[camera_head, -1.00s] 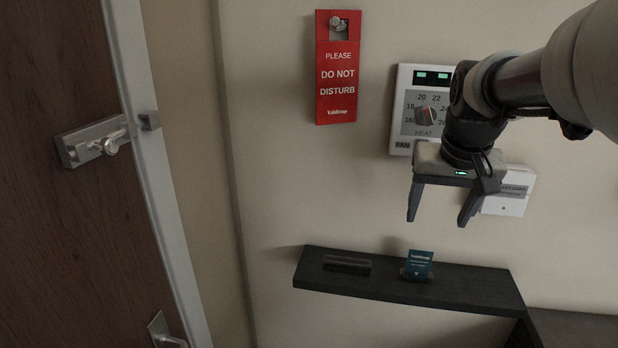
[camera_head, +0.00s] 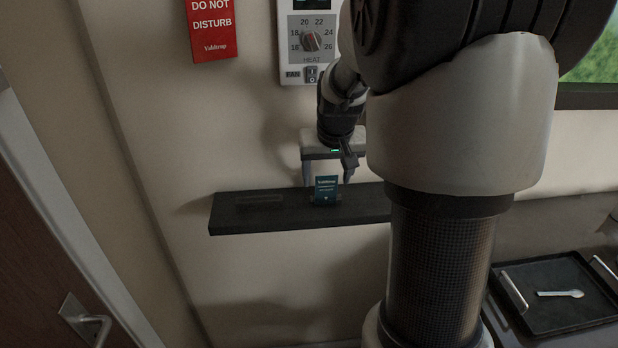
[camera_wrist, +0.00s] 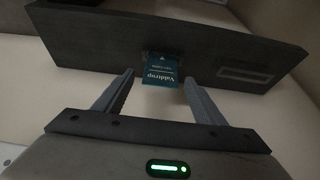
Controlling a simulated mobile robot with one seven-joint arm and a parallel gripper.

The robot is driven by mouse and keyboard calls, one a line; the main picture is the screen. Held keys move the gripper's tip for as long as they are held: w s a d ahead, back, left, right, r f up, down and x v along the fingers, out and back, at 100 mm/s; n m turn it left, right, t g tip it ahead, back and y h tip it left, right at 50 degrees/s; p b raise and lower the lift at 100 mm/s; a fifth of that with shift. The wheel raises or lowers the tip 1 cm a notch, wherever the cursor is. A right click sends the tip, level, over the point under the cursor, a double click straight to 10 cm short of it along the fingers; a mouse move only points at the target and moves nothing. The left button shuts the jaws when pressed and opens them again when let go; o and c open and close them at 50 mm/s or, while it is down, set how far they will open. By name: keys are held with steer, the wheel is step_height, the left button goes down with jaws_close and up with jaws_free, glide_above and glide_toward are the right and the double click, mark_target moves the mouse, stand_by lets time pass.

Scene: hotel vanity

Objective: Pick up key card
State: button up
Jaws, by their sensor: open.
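The teal key card (camera_head: 326,190) stands upright in a small holder on the dark wall shelf (camera_head: 270,221). In the wrist view the card (camera_wrist: 160,70) appears between and beyond the two fingertips of my gripper (camera_wrist: 160,79), with clear space on both sides. The fingers do not visibly touch it. The card's lower end is hidden in its holder.
A dark slotted block (camera_head: 260,200) lies on the shelf left of the card. A thermostat (camera_head: 308,40) and a red door sign (camera_head: 211,28) are on the wall above. A black tray (camera_head: 555,312) with a spoon (camera_head: 560,293) is at lower right.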

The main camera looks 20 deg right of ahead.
steer(key=shift+w+f, duration=0.1)
steer(key=shift+f, duration=0.15)
steer(key=c, duration=1.1)
step_height(320, 180, up, 10)
steer(key=shift+r+p, duration=0.1)
steer(key=shift+p, duration=0.2)
